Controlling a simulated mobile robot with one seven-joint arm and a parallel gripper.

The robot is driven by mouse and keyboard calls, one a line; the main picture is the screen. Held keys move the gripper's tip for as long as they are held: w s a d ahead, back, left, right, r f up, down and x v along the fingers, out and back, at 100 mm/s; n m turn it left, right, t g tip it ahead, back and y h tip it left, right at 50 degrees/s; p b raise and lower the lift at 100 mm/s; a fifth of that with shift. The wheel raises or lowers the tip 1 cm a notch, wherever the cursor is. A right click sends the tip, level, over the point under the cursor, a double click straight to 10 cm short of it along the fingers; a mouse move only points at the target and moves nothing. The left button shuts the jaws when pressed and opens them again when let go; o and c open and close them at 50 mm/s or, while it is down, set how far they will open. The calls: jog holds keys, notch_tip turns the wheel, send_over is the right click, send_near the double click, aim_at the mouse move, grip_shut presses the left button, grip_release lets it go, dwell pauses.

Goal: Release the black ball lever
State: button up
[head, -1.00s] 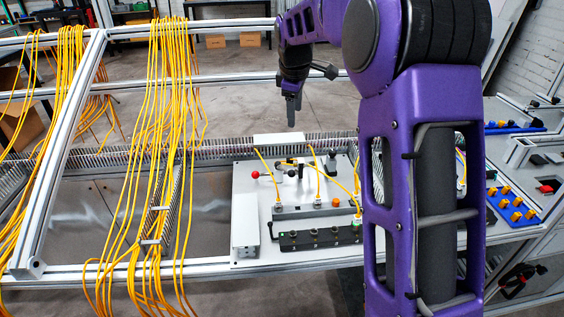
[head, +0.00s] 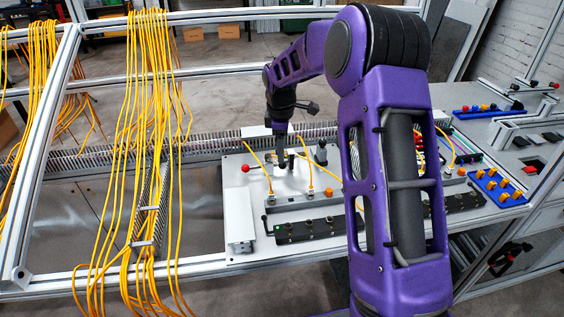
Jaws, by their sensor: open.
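My gripper (head: 283,162) is open, with its fingers pointing down at the lever area on the light panel (head: 235,200). The black ball lever is at or right beside the fingertips. It is mostly hidden by them, and I cannot tell whether they touch or surround it. A lever with a red ball (head: 245,168) sticks out to the left of the gripper, apart from it.
Yellow cables (head: 309,172) arch over the panel close to the gripper. A black strip with sockets (head: 310,229) lies in front. Bundles of yellow cables (head: 150,130) hang at left. My purple arm covers the panel's right part.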

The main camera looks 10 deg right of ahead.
jog(key=f, duration=0.3)
jog(key=w+f, duration=0.1)
jog(key=f, duration=0.1)
jog(key=shift+d+f, duration=0.1)
jog(key=shift+f, duration=0.25)
grip_shut()
dwell(1.1)
